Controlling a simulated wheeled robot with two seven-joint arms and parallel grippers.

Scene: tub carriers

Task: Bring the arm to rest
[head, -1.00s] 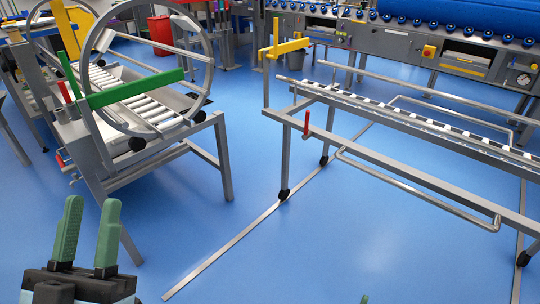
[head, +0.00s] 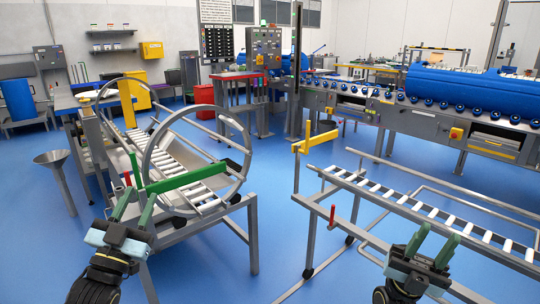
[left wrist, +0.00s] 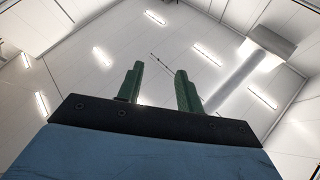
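My left gripper (head: 133,203) is at the lower left of the head view, pointing up, in front of the ring-framed roller stand. Its two green fingers stand apart with nothing between them. The left wrist view shows the same open fingers (left wrist: 160,88) against the ceiling. My right gripper (head: 431,243) is at the lower right of the head view, in front of the long roller rail. Its green fingers are apart and empty.
The roller stand (head: 253,235) with metal rings and a green bar (head: 187,178) is at left. A roller rail (head: 450,216) with a yellow bracket (head: 315,142) is at right. A blue drum machine (head: 460,88) stands behind. Blue floor (head: 295,240) lies open between the stands.

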